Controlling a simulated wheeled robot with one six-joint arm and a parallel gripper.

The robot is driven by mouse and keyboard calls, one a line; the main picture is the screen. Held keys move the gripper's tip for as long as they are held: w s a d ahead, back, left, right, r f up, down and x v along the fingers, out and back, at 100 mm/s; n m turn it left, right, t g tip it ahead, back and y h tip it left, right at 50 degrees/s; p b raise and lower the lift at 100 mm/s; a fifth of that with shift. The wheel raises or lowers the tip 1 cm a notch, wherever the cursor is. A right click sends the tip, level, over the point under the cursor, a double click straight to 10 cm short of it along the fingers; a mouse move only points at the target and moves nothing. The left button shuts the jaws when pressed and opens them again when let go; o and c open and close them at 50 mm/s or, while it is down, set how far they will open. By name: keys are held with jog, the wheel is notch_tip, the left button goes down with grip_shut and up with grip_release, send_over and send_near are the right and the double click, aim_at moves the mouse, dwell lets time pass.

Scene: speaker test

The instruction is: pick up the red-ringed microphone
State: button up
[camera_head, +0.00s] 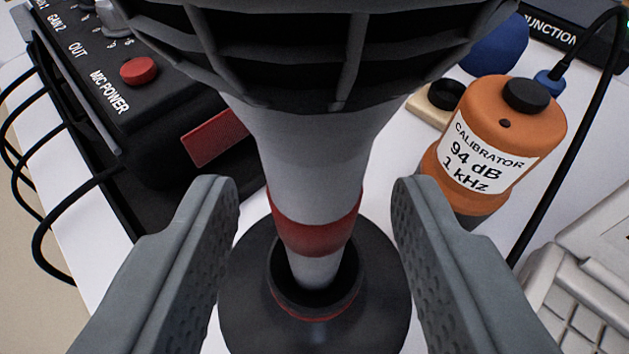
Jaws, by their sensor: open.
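The red-ringed microphone (312,160) stands upright in the middle of the head camera view. It has a light grey tapered body, a red ring low on it, and a dark caged part at the top that runs out of the frame. Its lower end sits in the socket of a round black stand (245,290). My gripper (314,195) is open, with one grey finger on each side of the microphone. Gaps show between both fingers and the body, so I see no contact.
A black box (95,75) marked MIC POWER, with cables, stands at the left. An orange calibrator (530,115) is close beyond the right finger. A blue ball-like thing (497,48), a junction box (545,30), a black cable and a pale keyed device (590,270) are also at the right.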

grip_shut()
